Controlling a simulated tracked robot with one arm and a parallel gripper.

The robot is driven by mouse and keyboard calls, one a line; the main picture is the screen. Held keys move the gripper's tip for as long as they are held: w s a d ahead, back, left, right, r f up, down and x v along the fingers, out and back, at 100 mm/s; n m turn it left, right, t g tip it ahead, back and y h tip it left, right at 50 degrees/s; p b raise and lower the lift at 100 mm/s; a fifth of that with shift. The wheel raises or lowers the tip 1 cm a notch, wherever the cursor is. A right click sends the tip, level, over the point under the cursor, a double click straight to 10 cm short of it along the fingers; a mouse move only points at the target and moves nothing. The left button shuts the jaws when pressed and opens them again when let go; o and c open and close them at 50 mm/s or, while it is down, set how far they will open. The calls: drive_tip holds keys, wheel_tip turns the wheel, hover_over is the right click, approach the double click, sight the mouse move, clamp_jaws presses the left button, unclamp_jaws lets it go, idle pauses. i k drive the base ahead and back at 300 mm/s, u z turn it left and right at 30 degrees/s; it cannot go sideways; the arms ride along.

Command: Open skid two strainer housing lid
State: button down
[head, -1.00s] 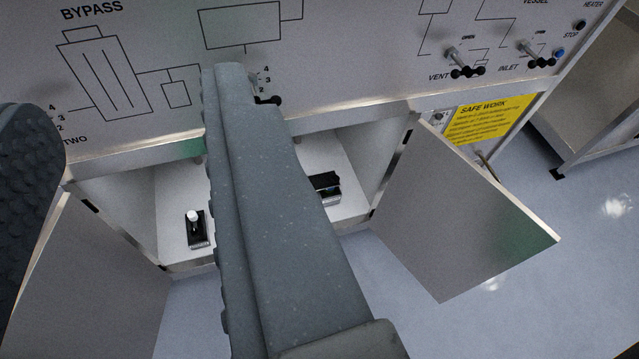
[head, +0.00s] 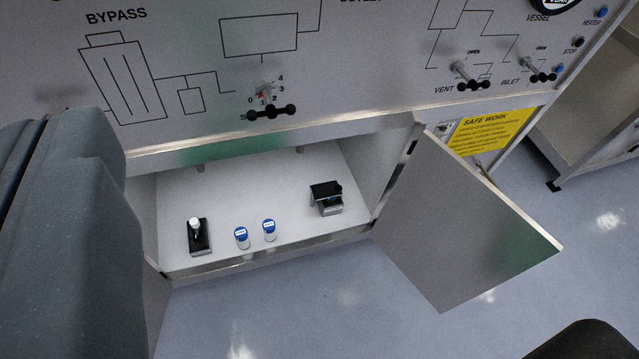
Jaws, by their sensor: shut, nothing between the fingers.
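I cannot identify a strainer housing lid for certain. In the open cabinet under the panel stand a small metal block with a black top (head: 326,197) at the right and a black base with a white knob (head: 198,236) at the left. Two small blue-capped vials, one (head: 241,237) and another (head: 269,229), stand between them. Large grey parts of my own body fill the left side of the view, and a dark rounded shape shows at the lower right. I see no gripper fingertips.
The cabinet's right door (head: 465,220) hangs open, sticking out over the floor. The panel above carries a black-handled selector (head: 268,110), a VENT handle (head: 470,78) and an INLET handle (head: 538,70). A yellow SAFE WORK sign (head: 488,130) is at right. Floor in front is clear.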

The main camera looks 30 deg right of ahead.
sight(321, 192)
drive_tip(key=u, duration=0.05)
drive_tip(key=k, duration=1.1)
drive_tip(key=z, duration=0.55)
drive_tip(key=i, duration=1)
drive_tip(key=u, duration=0.1)
